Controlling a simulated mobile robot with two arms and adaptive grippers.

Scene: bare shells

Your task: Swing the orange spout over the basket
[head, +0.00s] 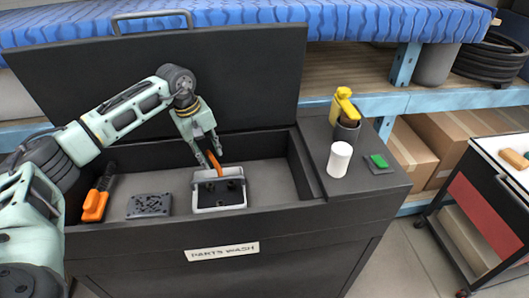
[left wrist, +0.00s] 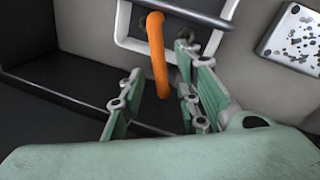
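The orange spout (head: 216,159) stands in the parts washer at the back edge of the basket, partly hidden by my left gripper. In the left wrist view the spout (left wrist: 158,62) runs from between my fingers to a bent end near the basket's rim. The grey-rimmed basket (head: 219,208) sits in the sink with dark parts in it; its rim (left wrist: 125,22) shows in the left wrist view. My left gripper (head: 210,157) is open, its fingers on either side of the spout (left wrist: 158,95); contact is not clear. My right gripper is not in view.
In the sink, an orange-handled tool (head: 95,205) and a perforated plate (head: 149,206) lie left of the basket. The black lid (head: 240,75) stands open behind. A white cylinder (head: 339,160), a holder with a yellow tool (head: 345,105) and a green item (head: 379,161) occupy the right shelf.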

